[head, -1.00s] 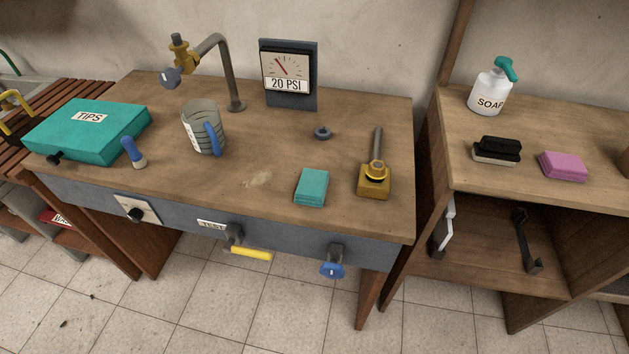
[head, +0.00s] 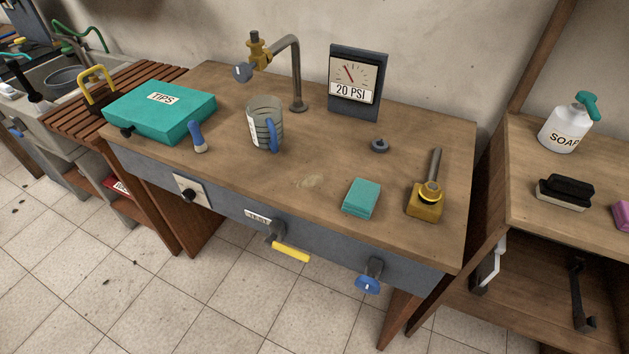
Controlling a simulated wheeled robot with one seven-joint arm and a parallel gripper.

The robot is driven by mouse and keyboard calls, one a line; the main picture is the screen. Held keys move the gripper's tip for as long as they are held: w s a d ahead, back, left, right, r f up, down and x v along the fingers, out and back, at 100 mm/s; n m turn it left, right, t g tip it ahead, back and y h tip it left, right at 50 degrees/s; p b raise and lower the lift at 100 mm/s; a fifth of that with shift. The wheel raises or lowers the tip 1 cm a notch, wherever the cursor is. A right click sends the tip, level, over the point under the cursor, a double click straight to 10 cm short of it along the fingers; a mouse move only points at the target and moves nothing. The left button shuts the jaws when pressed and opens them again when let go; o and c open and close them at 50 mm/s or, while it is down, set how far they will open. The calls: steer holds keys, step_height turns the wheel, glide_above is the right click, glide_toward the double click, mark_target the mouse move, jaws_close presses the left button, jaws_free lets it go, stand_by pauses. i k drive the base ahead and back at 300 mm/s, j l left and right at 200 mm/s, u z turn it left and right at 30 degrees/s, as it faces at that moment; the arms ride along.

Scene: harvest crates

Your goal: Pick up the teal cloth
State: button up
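The teal cloth (head: 361,197) is a small folded block lying flat on the wooden bench top (head: 240,180), near its front edge and right of the middle. Nothing covers it. My gripper does not show in the head view.
A yellow-based fitting (head: 427,198) stands just right of the cloth, and a dark ring (head: 380,145) lies behind it. A measuring jug (head: 265,125), a blue-handled tool (head: 198,137) and a teal TIPS box (head: 160,110) are to the left. A yellow lever (head: 290,252) and blue valve knob (head: 368,284) protrude from the front.

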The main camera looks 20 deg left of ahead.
mark_target(360, 200)
steer(key=i+l, duration=0.65)
steer(key=i+l+u, duration=0.15)
steer(key=u, duration=2.05)
